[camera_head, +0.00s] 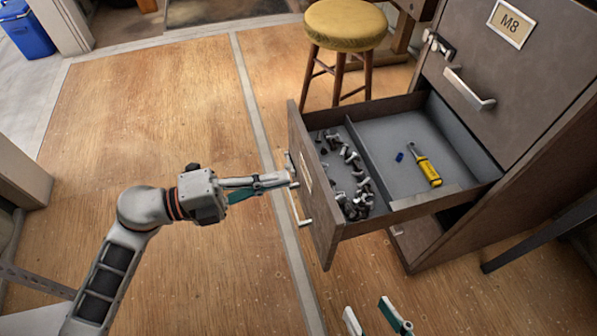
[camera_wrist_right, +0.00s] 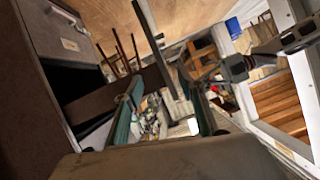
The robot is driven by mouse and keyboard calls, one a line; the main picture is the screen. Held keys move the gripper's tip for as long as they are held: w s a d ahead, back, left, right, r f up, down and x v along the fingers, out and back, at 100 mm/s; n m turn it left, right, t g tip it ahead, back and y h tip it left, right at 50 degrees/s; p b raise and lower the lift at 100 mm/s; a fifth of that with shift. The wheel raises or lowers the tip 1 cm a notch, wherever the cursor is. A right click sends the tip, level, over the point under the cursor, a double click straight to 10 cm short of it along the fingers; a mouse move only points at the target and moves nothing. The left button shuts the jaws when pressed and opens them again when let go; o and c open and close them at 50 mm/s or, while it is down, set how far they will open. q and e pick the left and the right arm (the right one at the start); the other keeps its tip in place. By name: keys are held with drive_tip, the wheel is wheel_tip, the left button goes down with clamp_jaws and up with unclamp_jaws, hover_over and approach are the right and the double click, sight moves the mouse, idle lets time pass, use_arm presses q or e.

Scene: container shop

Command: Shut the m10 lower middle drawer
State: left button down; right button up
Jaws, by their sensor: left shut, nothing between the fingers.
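The open drawer (camera_head: 325,235) sticks out of the brown cabinet (camera_head: 480,210), directly below a shut drawer marked M8 (camera_head: 510,60). Its front carries a pale label, unreadable from here, and a bar handle (camera_head: 299,203). Inside, a divider separates several bolts (camera_head: 352,190) from a yellow screwdriver (camera_head: 428,171) and a small blue piece. My left gripper (camera_head: 290,183) is shut and empty, its tips at the drawer front by the handle; contact is unclear. My right gripper (camera_head: 376,314) is open and empty low in front of the drawer; its fingers also show in the right wrist view (camera_wrist_right: 163,112).
A stool with a yellow seat (camera_head: 345,25) stands behind the drawer, near the cabinet. A blue bin (camera_head: 27,30) is at the far left. The wooden floor (camera_head: 150,110) left of the drawer is clear. A dark slanted bar (camera_head: 540,240) is at the right.

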sight(314, 171)
use_arm(q)
drive_tip(key=x, duration=0.3)
drive_tip(key=shift+w+d+f+b, duration=0.1)
drive_tip(key=shift+d+f+b, duration=0.05)
drive_tip(key=shift+d+b, duration=0.2)
drive_tip(key=shift+w+d, duration=0.15)
drive_tip(key=shift+d, duration=0.2)
use_arm(e)
drive_tip(key=shift+s+a+f+m, duration=0.2)
drive_tip(key=shift+s+a+m, duration=0.1)
drive_tip(key=shift+a+m, duration=0.4)
drive_tip(key=shift+r, duration=0.1)
